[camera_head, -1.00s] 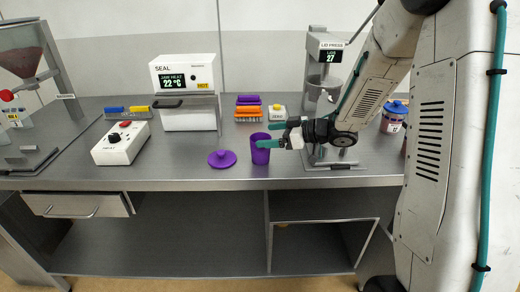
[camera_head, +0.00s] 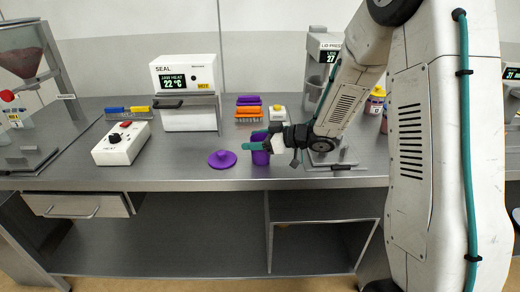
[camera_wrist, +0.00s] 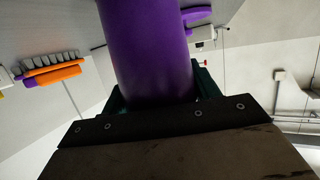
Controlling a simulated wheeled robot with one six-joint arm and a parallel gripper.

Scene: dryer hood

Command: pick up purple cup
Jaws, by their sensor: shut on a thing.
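The purple cup (camera_head: 261,157) stands upright near the front edge of the steel bench, just right of the purple lid (camera_head: 222,159). My gripper (camera_head: 262,142) reaches it from the right, with its teal fingers around the cup's upper part. In the wrist view the cup (camera_wrist: 147,50) fills the middle, between the teal fingers of my gripper (camera_wrist: 155,92). The gripper is shut on the cup. The cup's base appears at bench level; I cannot tell whether it is lifted.
A seal machine (camera_head: 188,95) and a white control box (camera_head: 121,143) stand to the left. Orange and purple brush-like items (camera_head: 249,110) and a small white box (camera_head: 277,113) lie behind the cup. The lid press (camera_head: 322,60) stands behind my arm.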

